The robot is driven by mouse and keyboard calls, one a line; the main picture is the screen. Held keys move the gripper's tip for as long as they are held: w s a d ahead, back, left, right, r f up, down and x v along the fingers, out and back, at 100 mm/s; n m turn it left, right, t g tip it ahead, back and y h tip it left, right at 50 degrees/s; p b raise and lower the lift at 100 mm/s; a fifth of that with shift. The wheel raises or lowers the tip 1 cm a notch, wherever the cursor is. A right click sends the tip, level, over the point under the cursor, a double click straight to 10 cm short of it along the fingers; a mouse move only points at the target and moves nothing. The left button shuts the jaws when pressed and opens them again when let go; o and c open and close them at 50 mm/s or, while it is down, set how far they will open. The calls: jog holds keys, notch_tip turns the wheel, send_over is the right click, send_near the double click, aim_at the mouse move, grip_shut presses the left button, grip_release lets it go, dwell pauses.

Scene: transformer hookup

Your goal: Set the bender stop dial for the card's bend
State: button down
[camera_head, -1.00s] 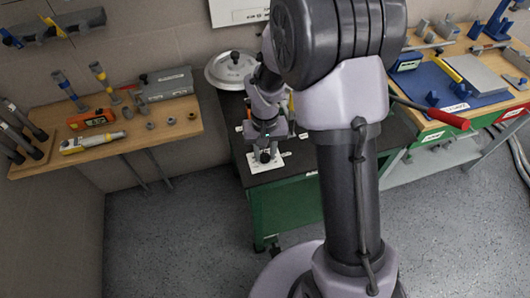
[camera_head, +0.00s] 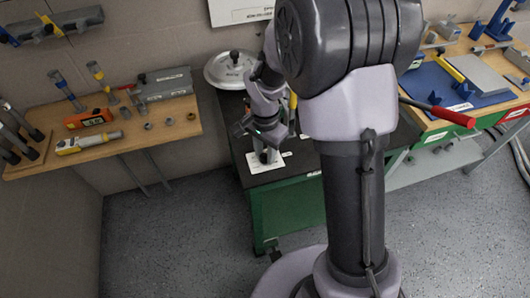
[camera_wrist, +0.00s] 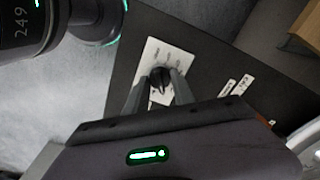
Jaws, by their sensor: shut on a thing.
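The stop dial is a small dark knob (camera_wrist: 160,77) on a white marked plate (camera_wrist: 150,51), seen in the wrist view. The plate also shows in the head view (camera_head: 256,167), on the dark top of the green bench. My gripper (camera_wrist: 161,88) is shut on the knob, with one finger on each side of it. In the head view my gripper (camera_head: 265,157) reaches down to the plate from above. The fingers cover part of the knob and the lower plate. The marks on the plate are too small to read. No card with a readable bend shows.
A red-handled lever (camera_head: 440,111) sticks out to the right of my arm. A round grey lid (camera_head: 231,70) lies at the bench's back. A wooden shelf (camera_head: 101,137) with tools stands left, and a workbench with a blue mat (camera_head: 456,91) stands right.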

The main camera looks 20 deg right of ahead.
aim_at(265, 154)
jog(key=shift+m, duration=0.5)
jog(key=c, duration=1.1)
grip_release()
jog(key=shift+o, duration=0.2)
notch_tip(265, 154, up, 18)
jog(key=p, duration=0.6)
jog(key=shift+f+p, duration=0.25)
jog(key=shift+p, duration=0.1)
